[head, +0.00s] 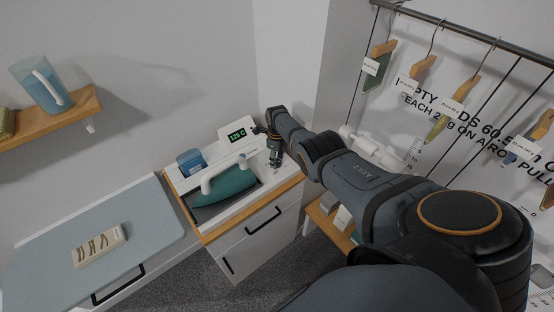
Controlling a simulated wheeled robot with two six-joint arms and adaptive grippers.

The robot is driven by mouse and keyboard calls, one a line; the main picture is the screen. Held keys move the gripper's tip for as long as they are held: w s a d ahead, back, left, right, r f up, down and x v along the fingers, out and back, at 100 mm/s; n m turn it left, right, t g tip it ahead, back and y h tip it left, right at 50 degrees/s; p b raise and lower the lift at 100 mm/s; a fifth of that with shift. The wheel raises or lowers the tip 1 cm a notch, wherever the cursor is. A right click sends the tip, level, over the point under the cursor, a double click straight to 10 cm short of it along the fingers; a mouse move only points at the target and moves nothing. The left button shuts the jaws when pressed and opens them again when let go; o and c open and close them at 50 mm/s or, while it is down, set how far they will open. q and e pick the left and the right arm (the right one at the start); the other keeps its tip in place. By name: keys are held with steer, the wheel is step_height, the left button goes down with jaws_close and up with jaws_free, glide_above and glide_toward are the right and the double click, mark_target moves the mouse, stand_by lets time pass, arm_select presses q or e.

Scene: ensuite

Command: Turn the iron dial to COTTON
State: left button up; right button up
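A teal iron (231,189) with a white handle (217,177) rests on a dark plate on top of the white cabinet (250,217). A small display (238,135) behind it reads about "125 C" in green. My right arm reaches in from the right. My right gripper (275,161) points down at the right of the iron, close to the cabinet top. Its fingers are too small to tell whether they are open or shut. I cannot make out the dial or any COTTON mark; the gripper may cover it. My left gripper is not in view.
A blue box (190,162) stands behind the iron. A wall shelf (50,118) holds a blue jug (42,86). Hangers (455,98) hang from a rail at the right.

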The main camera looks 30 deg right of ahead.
steer(key=shift+o, duration=0.4)
steer(key=shift+f, duration=0.1)
step_height(320, 180, up, 12)
stand_by(0.3)
steer(key=shift+s, duration=0.1)
